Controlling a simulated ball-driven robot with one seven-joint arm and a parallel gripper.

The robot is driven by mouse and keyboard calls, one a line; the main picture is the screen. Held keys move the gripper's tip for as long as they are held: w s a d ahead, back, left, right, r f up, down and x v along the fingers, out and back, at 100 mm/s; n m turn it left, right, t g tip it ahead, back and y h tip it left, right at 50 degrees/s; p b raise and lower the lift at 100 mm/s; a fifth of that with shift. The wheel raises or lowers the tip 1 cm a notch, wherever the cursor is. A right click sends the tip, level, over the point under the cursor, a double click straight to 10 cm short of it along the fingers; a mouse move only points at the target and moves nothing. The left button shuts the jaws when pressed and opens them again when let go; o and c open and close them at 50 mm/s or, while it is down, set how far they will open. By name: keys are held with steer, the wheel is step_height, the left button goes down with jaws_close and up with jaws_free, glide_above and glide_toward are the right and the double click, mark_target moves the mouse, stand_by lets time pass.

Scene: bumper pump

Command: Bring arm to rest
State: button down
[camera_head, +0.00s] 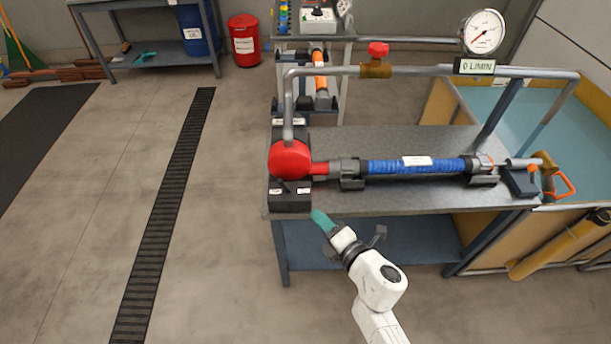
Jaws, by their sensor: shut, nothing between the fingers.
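My arm (376,285) is white and reaches up from the bottom edge, right of centre. My gripper (321,219) has teal fingers that are shut with nothing held. I cannot tell the exact gap to the edge. The bench (400,202) is grey and carries a red pump (289,159) on a black block, joined to a blue hose (418,166) lying across the top.
A teal-lined tank (553,100) stands at the right, with a yellow cylinder (561,246) below. A red bin (244,40) is at the back. Open floor (235,260) lies to the left.

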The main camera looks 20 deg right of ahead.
steer(key=s+d+m+g+h, duration=0.2)
steer(key=s+d+m+h, duration=0.25)
steer(key=d+m, duration=0.35)
steer(key=s+d+m+g+h, duration=0.3)
steer(key=s+d+m+h, duration=0.15)
steer(key=d+m, duration=0.35)
steer(key=s+a+f+m+g+y, duration=0.1)
steer(key=s+a+m+g+y, duration=0.1)
steer(key=s, duration=0.8)
steer(key=s+a+m+g+y, duration=0.2)
steer(key=s+a+m+g, duration=0.2)
steer(key=s, duration=0.6)
steer(key=m+g, duration=0.2)
steer(key=g, duration=0.1)
steer(key=shift+s+a+f+g+y, duration=0.3)
steer(key=shift+s+a+f+g, duration=0.05)
steer(key=shift+g, duration=0.05)
steer(key=c, duration=1.8)
jaws_free()
